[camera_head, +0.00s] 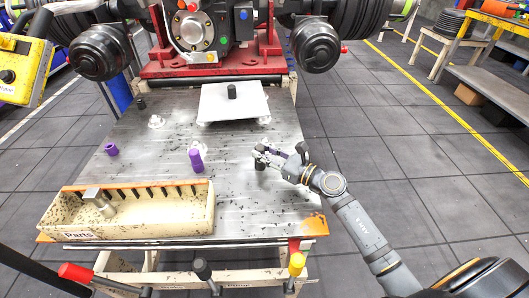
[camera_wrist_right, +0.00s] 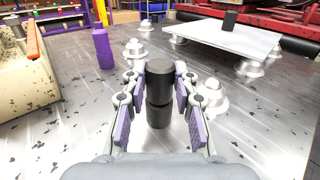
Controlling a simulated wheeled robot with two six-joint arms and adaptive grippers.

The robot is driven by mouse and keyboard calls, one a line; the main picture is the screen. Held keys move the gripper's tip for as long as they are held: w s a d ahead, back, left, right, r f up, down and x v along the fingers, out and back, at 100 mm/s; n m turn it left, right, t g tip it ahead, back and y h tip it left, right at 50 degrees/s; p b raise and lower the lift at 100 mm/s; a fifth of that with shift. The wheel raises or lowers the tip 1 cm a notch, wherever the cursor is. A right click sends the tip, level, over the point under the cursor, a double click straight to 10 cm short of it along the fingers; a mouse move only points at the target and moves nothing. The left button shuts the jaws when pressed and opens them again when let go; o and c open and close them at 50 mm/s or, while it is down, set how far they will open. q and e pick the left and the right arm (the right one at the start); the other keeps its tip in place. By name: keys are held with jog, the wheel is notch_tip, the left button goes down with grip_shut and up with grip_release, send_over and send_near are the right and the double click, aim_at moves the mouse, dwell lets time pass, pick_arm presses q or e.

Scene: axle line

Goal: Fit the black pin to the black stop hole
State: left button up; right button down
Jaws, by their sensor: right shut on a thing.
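A black pin (camera_head: 260,164) stands upright at the right part of the metal table. My right gripper (camera_head: 268,156) reaches in from the right and is shut on it. In the right wrist view the black pin (camera_wrist_right: 159,95) is upright between the two purple-padded fingers (camera_wrist_right: 160,100). I cannot tell whether its foot touches the table. Another black pin (camera_head: 232,91) stands on the white plate (camera_head: 215,108), and a black piece (camera_head: 141,103) is at the table's far left. I cannot clearly identify the black stop hole. My left gripper is not in view.
Purple pins (camera_head: 196,160) (camera_head: 111,149) stand on the table. Silver cone-shaped mounts (camera_head: 156,121) (camera_wrist_right: 211,92) stand about, one close beside my right gripper. A cream parts bin (camera_head: 130,226) is at the front left. The red-based machine (camera_head: 212,65) rises behind.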

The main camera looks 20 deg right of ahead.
jog(key=shift+f+b, duration=0.3)
jog(key=shift+f, duration=0.15)
jog(key=c, duration=1)
grip_release()
jog(key=shift+o, duration=0.2)
jog(key=shift+v, duration=3.8)
jog(key=shift+r, duration=0.1)
